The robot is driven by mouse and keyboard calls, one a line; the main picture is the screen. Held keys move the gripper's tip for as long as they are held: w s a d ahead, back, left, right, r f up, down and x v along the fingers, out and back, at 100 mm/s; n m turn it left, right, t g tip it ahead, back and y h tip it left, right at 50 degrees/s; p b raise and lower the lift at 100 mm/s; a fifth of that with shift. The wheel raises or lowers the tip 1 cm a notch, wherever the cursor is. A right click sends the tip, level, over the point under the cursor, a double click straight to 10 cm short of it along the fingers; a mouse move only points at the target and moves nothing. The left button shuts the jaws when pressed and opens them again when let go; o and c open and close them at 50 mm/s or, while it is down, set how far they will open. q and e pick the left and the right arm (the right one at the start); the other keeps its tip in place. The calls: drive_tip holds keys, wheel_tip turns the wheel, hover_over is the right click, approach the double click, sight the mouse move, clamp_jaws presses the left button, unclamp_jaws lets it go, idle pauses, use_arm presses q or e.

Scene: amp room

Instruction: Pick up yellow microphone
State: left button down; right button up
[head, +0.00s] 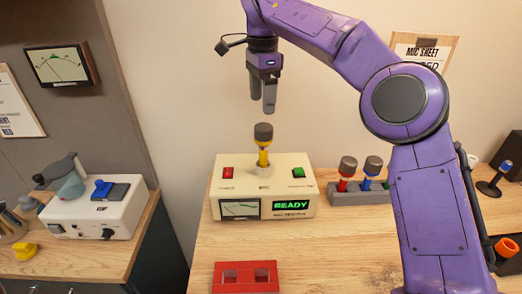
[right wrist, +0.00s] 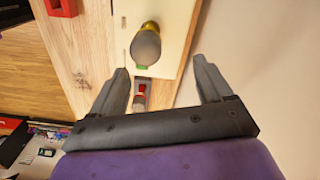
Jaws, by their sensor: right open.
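The yellow microphone (head: 263,150) has a dark grey head and stands upright in the top of a cream box (head: 240,178) with a lit READY display. My right gripper (head: 263,108) hangs just above the microphone's head in the head view, fingers pointing down, empty and apart from it. In the right wrist view, the yellow microphone (right wrist: 147,42) shows its grey head ahead of the open fingers (right wrist: 162,76), with its yellow body mostly hidden behind the head. My left gripper is not in view.
A grey rack (head: 345,194) with a red microphone (head: 347,170) and a blue microphone (head: 371,170) stands right of the box. A red two-hole holder (head: 246,284) lies in front. A side cabinet at left bears a white device (head: 95,215). Bare wood (head: 330,245) lies front right.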

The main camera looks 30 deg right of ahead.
sight(264, 125)
drive_tip(key=s+f, duration=0.1)
drive_tip(key=s+f+b, duration=0.1)
drive_tip(key=f, duration=0.1)
drive_tip(key=shift+s+f, duration=0.25)
drive_tip(key=shift+s, duration=0.1)
drive_tip(key=f, duration=0.1)
drive_tip(key=f+b, duration=0.1)
drive_tip(key=f, duration=0.1)
drive_tip(key=w+f, duration=0.1)
drive_tip(key=f, duration=0.1)
drive_tip(key=shift+a+b, duration=0.25)
drive_tip(key=shift+b, duration=0.05)
drive_tip(key=shift+f, duration=0.3)
drive_tip(key=shift+s+a, duration=0.1)
drive_tip(key=shift+s+r, duration=0.1)
drive_tip(key=shift+s, duration=0.1)
drive_tip(key=shift+c, duration=0.3)
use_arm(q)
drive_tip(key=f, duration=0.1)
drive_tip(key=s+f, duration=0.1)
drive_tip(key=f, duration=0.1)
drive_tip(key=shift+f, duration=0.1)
use_arm(e)
drive_tip(key=shift+w, duration=0.15)
clamp_jaws()
